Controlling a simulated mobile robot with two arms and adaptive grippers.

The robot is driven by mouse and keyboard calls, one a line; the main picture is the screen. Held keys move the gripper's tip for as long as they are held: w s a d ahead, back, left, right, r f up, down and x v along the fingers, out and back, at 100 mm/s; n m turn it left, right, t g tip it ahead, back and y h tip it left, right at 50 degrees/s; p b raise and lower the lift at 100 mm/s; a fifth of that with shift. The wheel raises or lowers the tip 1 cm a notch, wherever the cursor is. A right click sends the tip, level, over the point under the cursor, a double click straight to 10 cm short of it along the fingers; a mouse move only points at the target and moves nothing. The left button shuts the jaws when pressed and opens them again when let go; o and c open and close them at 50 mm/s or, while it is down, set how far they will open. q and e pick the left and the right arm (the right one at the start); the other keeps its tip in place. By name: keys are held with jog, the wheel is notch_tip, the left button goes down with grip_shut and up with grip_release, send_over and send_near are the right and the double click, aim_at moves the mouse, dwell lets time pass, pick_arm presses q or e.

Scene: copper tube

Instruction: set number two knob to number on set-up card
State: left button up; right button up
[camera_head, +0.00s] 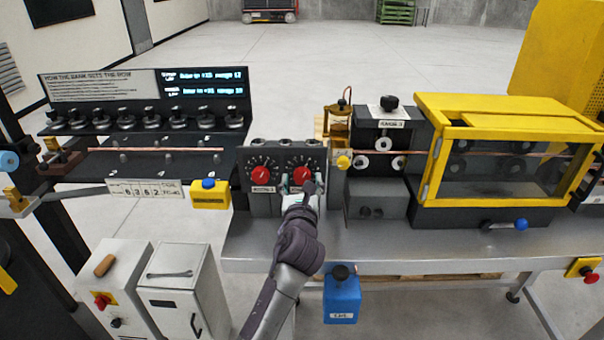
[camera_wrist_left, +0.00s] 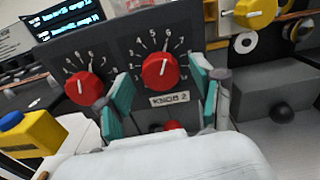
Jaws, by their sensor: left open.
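The number two knob (camera_wrist_left: 160,71) is a round red dial with a white pointer line on a dark panel, above a KNOB 2 label (camera_wrist_left: 170,98). Its pointer seems to aim up, near the 6, though this is hard to read. My left gripper (camera_wrist_left: 162,80) is open, its teal finger pads on either side of the knob; contact is unclear. In the head view the gripper (camera_head: 303,185) partly covers this knob (camera_head: 302,173). A white plate with digits (camera_head: 145,189), seemingly 6 3 6 2, may be the set-up card. My right gripper is not in view.
Another red knob (camera_head: 261,174) sits close on the left. A yellow box with a blue button (camera_head: 210,193) is further left. A yellow-framed guard (camera_head: 500,150) and a grey block (camera_head: 375,200) stand to the right on the steel bench (camera_head: 400,245).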

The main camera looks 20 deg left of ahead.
pick_arm(q)
jog(key=shift+x, duration=0.85)
jog(key=shift+w, duration=0.25)
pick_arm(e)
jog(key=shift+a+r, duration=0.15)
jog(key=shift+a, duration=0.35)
pick_arm(q)
jog(key=c, duration=1.1)
jog(key=shift+c, duration=0.2)
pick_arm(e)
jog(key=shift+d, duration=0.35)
